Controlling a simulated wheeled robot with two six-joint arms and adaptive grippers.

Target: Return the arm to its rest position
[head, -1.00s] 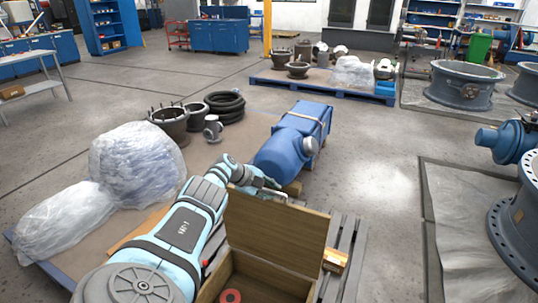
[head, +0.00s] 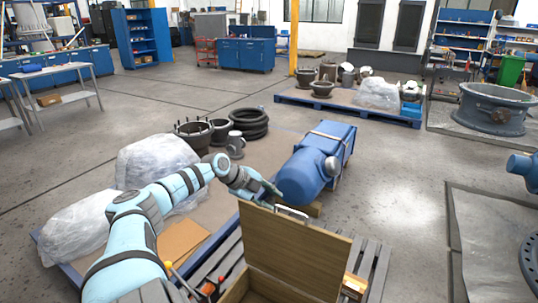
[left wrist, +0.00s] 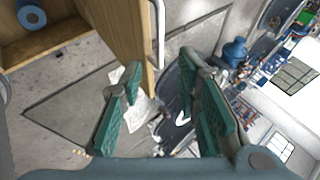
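My left arm reaches in from the lower left in the head view. Its gripper (head: 264,190) is by the upper left corner of the open lid (head: 290,245) of a wooden box. In the left wrist view the two green-padded fingers (left wrist: 165,105) stand apart. The lid (left wrist: 120,28) and its metal handle (left wrist: 158,20) rise near the fingers; I cannot tell whether they touch. My right gripper is not in view.
A blue motor-like unit (head: 310,172) lies just beyond the gripper. Plastic-wrapped bundles (head: 150,160) are behind my left arm. Black rings (head: 250,122) and dark pots (head: 194,133) stand farther back. Open floor (head: 400,190) is to the right.

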